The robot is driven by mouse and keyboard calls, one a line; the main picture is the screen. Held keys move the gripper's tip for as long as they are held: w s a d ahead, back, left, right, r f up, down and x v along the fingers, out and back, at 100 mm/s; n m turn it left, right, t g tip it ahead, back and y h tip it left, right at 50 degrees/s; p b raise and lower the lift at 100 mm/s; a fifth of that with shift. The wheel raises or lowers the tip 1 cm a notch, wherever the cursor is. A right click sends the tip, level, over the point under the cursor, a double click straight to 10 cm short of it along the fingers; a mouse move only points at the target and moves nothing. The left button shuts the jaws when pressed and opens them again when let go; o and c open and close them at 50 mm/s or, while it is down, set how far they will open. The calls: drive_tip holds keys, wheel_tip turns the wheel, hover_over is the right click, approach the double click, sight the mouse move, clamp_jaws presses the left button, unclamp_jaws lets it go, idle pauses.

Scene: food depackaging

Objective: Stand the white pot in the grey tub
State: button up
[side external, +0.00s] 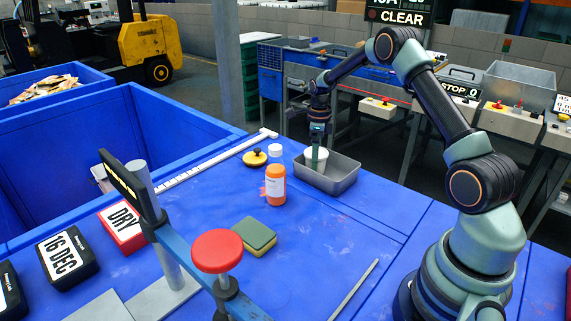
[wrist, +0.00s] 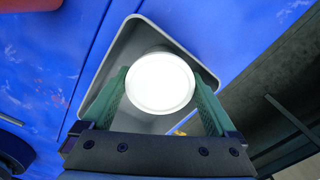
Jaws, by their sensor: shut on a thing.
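The white pot (side external: 313,158) is upright in my gripper (side external: 317,147), inside the outline of the grey tub (side external: 346,175) on the blue table. In the wrist view the pot's round white top (wrist: 160,84) fills the space between the two green fingers of my gripper (wrist: 160,92), which press on its sides. The tub's rim (wrist: 205,68) shows around the pot in that view. The pot's base is hidden behind the tub's near wall, so I cannot tell whether it touches the tub floor.
An orange bottle with a white cap (side external: 275,183) stands left of the tub. A yellow round item (side external: 254,158) lies behind it. A sponge (side external: 254,236) and a red knob on a stand (side external: 216,250) are nearer. A thin rod (side external: 354,290) lies at front right. Blue table between is clear.

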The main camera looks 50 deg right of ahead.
drive_tip(key=o, duration=1.2)
